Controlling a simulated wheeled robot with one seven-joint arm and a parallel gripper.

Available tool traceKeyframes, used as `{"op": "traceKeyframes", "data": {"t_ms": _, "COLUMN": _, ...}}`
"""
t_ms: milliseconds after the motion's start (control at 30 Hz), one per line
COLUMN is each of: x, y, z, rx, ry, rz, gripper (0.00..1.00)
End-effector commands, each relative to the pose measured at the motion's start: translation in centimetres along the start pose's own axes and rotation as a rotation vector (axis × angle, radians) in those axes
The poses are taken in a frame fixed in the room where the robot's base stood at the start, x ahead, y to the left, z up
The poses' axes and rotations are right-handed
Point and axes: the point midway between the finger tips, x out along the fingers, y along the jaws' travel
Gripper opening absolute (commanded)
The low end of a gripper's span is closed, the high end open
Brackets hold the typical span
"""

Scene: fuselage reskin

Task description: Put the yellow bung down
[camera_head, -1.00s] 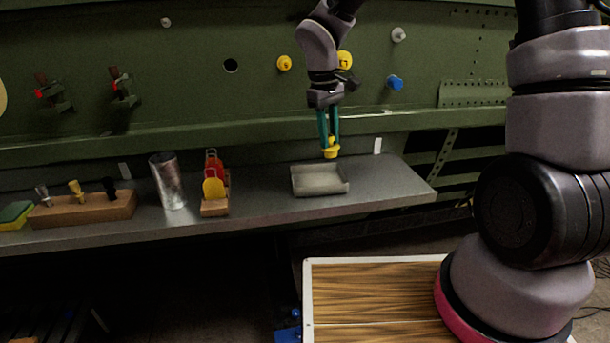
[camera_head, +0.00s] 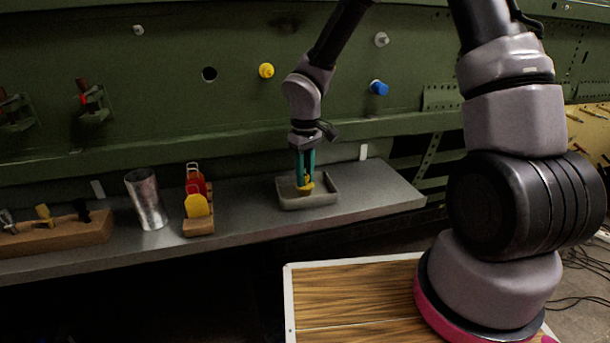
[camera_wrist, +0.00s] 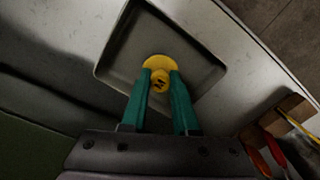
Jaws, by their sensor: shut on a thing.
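My gripper (camera_head: 305,176) points down over the shallow grey tray (camera_head: 328,198) on the metal shelf. Its green fingers are shut on the yellow bung (camera_head: 304,190), which is low within the tray's outline. In the wrist view the bung (camera_wrist: 160,73) sits between the fingertips (camera_wrist: 161,82), with the tray (camera_wrist: 124,47) behind it. I cannot tell whether the bung touches the tray floor. Another yellow bung (camera_head: 266,71) and a blue bung (camera_head: 379,88) are in the green panel.
On the metal shelf (camera_head: 250,208) left of the tray stand a rack with red and yellow tags (camera_head: 198,205), a metal cup (camera_head: 146,199) and a wooden block (camera_head: 60,236) with several tools. The shelf right of the tray is clear.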

Motion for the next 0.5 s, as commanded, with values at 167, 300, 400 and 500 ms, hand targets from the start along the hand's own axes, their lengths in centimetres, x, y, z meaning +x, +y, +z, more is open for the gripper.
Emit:
{"op": "traceKeyframes", "data": {"t_ms": 167, "x": 0.0, "y": 0.02, "z": -0.01, "rx": 0.0, "ry": 0.001, "rz": 0.001, "gripper": 0.0}}
{"op": "traceKeyframes", "data": {"t_ms": 300, "x": 0.19, "y": 0.02, "z": 0.0, "rx": 0.0, "ry": 0.0, "rz": 0.0, "gripper": 0.32}}
{"op": "traceKeyframes", "data": {"t_ms": 400, "x": 0.16, "y": 0.03, "z": 0.0, "rx": 0.0, "ry": 0.0, "rz": 0.0, "gripper": 0.58}}
{"op": "traceKeyframes", "data": {"t_ms": 500, "x": 0.15, "y": 0.03, "z": 0.0, "rx": 0.0, "ry": 0.0, "rz": 0.0, "gripper": 0.58}}
